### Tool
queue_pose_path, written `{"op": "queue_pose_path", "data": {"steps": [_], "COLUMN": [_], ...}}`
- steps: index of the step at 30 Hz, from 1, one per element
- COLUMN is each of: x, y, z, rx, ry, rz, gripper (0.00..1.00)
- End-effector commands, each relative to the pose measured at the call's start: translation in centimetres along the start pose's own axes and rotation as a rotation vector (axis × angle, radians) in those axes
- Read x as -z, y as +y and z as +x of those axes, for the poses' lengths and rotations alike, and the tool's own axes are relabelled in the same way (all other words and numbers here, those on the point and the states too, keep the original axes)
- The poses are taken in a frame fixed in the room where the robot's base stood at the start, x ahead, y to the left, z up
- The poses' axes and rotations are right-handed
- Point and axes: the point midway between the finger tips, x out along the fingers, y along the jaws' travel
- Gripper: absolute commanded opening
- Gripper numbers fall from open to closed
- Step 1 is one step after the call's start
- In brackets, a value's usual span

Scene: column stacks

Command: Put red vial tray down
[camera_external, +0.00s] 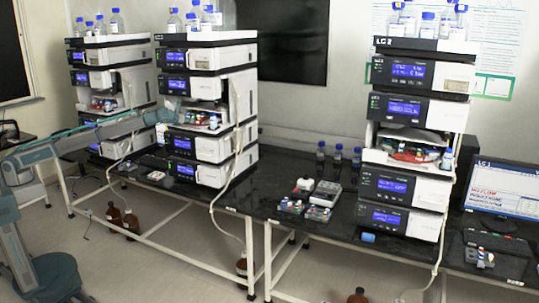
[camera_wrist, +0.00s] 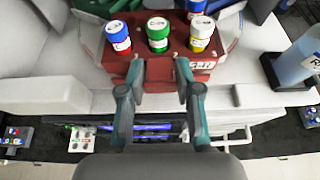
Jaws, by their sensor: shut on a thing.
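The red vial tray (camera_wrist: 120,65) fills the top middle of the wrist view. In the external view my arm reaches from the left to the open bay (camera_external: 200,118) of the middle column stack, and my gripper (camera_external: 170,117) is small there. The tray is too small there to tell its edges. Whether its underside touches the shelf, I cannot tell.
A bottle of blue liquid (camera_wrist: 292,66) stands close right of the tray. White stack housing (camera_wrist: 45,85) lies to the left. The black bench (camera_external: 265,200) below holds several small vial trays (camera_external: 320,213). Another column stack (camera_external: 415,130) stands to the right.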

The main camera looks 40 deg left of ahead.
Motion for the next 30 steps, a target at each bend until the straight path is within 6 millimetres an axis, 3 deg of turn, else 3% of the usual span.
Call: {"op": "queue_pose_path", "data": {"steps": [2, 3, 7, 20, 30], "x": [0.1, 0.2, 0.2, 0.1, 0.2], "y": [0.0, 0.0, 0.0, 0.0, 0.1], "z": [0.1, 0.1, 0.1, -0.5, -6.1], "rx": [0.000, 0.000, 0.000, 0.000, 0.002], "ry": [0.000, 0.000, 0.000, 0.000, -0.001], "rz": [0.001, 0.001, 0.000, 0.000, 0.000], "gripper": [0.00, 0.37, 0.58, 0.58, 0.58]}}
